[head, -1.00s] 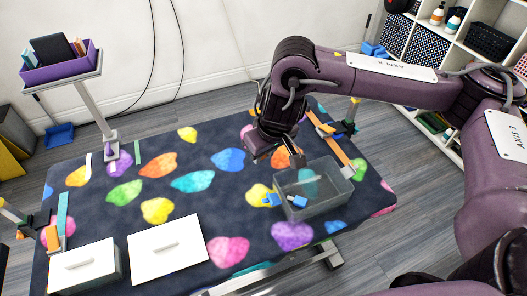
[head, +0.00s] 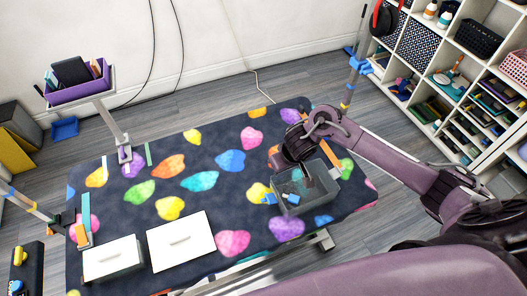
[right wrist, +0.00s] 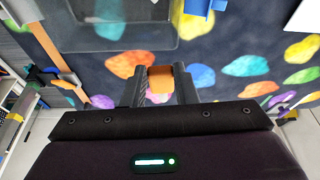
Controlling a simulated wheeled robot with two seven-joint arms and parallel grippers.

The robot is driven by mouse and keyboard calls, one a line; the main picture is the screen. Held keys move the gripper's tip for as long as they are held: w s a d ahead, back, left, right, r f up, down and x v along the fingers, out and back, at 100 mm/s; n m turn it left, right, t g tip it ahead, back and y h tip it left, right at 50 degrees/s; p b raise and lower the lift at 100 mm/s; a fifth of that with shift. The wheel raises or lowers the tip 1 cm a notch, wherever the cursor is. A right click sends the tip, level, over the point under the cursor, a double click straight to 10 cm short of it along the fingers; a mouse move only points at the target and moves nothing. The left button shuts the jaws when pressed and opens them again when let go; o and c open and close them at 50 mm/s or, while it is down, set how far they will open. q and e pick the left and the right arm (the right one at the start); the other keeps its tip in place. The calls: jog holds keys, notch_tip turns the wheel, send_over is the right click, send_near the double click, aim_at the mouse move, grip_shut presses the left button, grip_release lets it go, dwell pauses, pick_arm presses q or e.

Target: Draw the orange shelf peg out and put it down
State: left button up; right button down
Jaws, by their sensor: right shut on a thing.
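My right gripper (head: 307,181) is shut on the orange shelf peg (right wrist: 160,79), which shows as a short orange block between the two dark fingers in the right wrist view. In the head view the peg cannot be made out. There the fingers overlap the translucent grey bin (head: 292,210); in the right wrist view the bin (right wrist: 115,40) lies just beyond the fingertips. I cannot tell the height of the peg above the mat. My left gripper is not in view.
The dark table mat (head: 215,205) has coloured blotches. Blue pieces (head: 269,198) lie at the bin's left side. A purple caddy (head: 78,92) stands at back left. The mat's middle is clear.

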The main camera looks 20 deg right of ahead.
jog(key=m, duration=0.1)
send_over(316, 196)
jog(key=s, duration=0.1)
notch_tip(316, 196, down, 8)
notch_tip(316, 196, down, 6)
jog(key=b, duration=0.7)
jog(key=shift+s+d, duration=0.1)
jog(key=shift+f, duration=0.4)
dwell(0.3)
jog(key=c, duration=1.1)
grip_release()
jog(key=shift+r, duration=0.1)
jog(key=p+v, duration=0.1)
jog(key=v, duration=0.6)
jog(key=shift+s+r, duration=0.15)
jog(key=shift+r, duration=0.15)
